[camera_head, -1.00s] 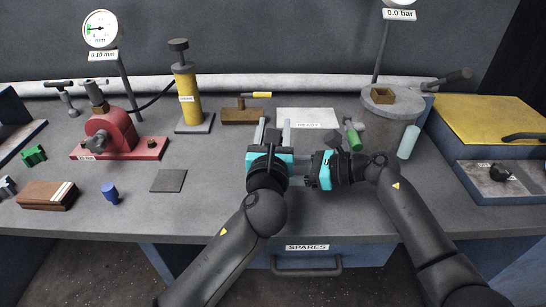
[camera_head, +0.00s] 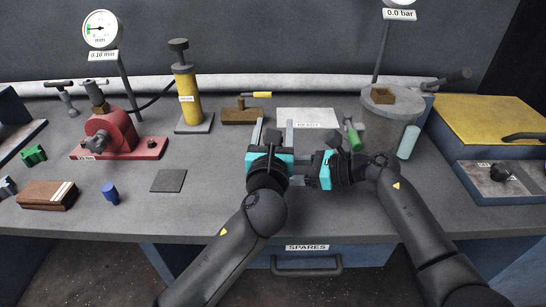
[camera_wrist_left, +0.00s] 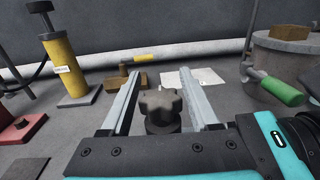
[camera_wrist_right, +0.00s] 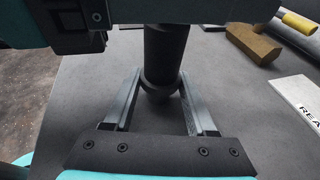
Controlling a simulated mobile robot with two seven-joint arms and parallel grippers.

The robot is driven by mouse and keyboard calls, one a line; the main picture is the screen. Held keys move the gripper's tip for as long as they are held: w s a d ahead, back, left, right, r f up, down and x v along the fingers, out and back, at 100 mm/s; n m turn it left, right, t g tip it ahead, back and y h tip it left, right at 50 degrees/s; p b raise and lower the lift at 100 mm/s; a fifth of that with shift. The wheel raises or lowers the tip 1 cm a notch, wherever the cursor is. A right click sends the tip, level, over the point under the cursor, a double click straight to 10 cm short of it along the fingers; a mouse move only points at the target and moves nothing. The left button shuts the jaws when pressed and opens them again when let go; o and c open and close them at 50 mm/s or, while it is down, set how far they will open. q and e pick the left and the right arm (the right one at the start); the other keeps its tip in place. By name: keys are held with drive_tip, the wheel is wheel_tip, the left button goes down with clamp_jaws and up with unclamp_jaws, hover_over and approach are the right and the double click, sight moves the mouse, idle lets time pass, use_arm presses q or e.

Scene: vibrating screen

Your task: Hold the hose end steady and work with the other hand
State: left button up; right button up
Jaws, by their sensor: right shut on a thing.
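My left gripper (camera_head: 273,123) is open, its two pale fingers pointing away over the bench. In the left wrist view a dark lobed knob (camera_wrist_left: 160,108) stands between the fingers, with a gap on each side. My right gripper (camera_wrist_right: 161,95) is shut on a dark upright cylinder with a collar, which looks like the hose end (camera_wrist_right: 164,55). In the head view, the two grippers are close together and hide most of the held part.
A white plate (camera_head: 308,117) lies behind the grippers. A yellow pump (camera_head: 186,93) and red fixture (camera_head: 112,133) stand left.

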use_arm(q)
drive_tip(key=shift+o, duration=1)
drive_tip(key=shift+s, duration=0.1)
drive_tip(key=s, duration=0.6)
drive_tip(key=shift+s+a, duration=0.25)
drive_tip(key=shift+s, duration=0.15)
use_arm(e)
drive_tip(key=o, duration=0.3)
drive_tip(key=c, duration=0.7)
use_arm(q)
drive_tip(key=shift+f, duration=0.2)
use_arm(e)
drive_tip(key=shift+s+f, duration=0.1)
drive_tip(key=shift+f, duration=0.1)
